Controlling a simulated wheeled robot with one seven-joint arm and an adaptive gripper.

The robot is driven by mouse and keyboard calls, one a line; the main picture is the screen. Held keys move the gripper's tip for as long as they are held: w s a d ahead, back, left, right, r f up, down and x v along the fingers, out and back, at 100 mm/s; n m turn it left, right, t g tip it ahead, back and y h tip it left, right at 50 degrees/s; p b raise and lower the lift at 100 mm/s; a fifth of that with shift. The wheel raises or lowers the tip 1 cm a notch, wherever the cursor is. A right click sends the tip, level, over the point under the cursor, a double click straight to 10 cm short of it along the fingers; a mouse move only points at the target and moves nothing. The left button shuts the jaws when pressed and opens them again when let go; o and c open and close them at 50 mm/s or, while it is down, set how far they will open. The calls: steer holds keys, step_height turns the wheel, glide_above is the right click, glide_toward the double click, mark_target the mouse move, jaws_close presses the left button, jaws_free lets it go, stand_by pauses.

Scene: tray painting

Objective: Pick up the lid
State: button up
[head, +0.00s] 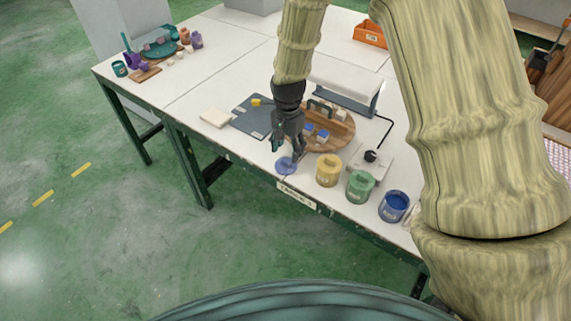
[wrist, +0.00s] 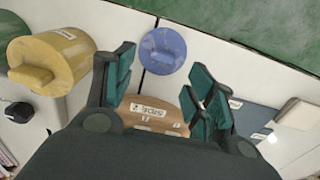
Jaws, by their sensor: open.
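The blue lid (head: 286,166) lies on the white table near its front edge, left of the yellow pot. In the wrist view the round lid (wrist: 162,51) shows between and beyond my fingertips, with a raised grip across its top. My gripper (head: 287,151) is open and empty, pointing down just above the lid and slightly behind it. Its green-padded fingers (wrist: 162,68) stand apart on either side of the lid in the picture. The blue pot (head: 393,206) stands open at the right, with blue paint showing inside.
The yellow pot (head: 329,170) and green pot (head: 360,186) stand lidded along the front edge, right of the lid. A round wooden tray (head: 345,136) with small blocks lies behind my gripper. A dark mat (head: 245,122) and a pale block (head: 215,118) lie left.

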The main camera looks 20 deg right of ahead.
mark_target(287, 160)
steer(key=shift+w+a+f+p, duration=0.1)
steer(key=shift+f+p, duration=0.7)
steer(key=shift+f, duration=1.85)
steer(key=c, duration=0.9)
